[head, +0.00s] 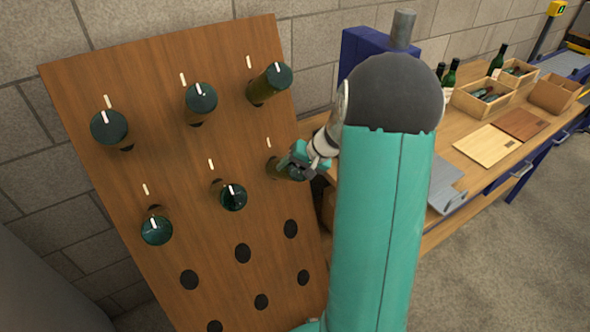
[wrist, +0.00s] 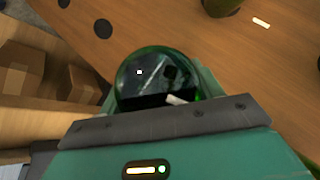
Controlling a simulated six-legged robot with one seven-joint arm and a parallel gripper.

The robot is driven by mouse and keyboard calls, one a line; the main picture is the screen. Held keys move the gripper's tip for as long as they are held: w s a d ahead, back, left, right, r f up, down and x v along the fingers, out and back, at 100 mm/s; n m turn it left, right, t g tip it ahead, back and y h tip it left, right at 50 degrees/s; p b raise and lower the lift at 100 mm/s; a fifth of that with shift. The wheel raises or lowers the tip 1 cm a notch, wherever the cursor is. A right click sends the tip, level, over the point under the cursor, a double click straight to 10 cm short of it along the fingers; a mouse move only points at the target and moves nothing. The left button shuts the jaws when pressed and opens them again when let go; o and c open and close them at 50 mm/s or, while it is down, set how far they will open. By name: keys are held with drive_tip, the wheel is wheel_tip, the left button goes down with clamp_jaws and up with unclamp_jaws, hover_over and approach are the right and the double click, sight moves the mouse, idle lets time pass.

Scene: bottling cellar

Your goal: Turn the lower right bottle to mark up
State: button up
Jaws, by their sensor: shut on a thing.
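The lower right bottle (head: 278,168) sits neck-in in the right hole of the second row on the wooden board, under a white board mark (head: 268,143). My gripper (head: 297,160) is shut on this bottle at its base end and hides part of it in the head view. In the wrist view the round dark green base of the lower right bottle (wrist: 150,72) faces me. A short white stroke (wrist: 177,99) shows near its lower edge, partly hidden by my gripper; its full direction is hard to tell.
The tilted board (head: 240,150) holds several other green bottles, including the lower middle one (head: 233,197) and the upper right one (head: 270,84). Empty holes lie below. A workbench (head: 440,120) with crates and bottles stands at right.

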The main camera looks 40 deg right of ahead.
drive_tip(key=shift+m+t+y, duration=0.4)
drive_tip(key=shift+m, duration=0.5)
drive_tip(key=o, duration=1)
drive_tip(key=shift+r, duration=0.1)
drive_tip(key=v, duration=1.3)
drive_tip(key=shift+s+d+r, duration=0.15)
drive_tip(key=shift+s+r, duration=0.05)
drive_tip(key=shift+r, duration=0.05)
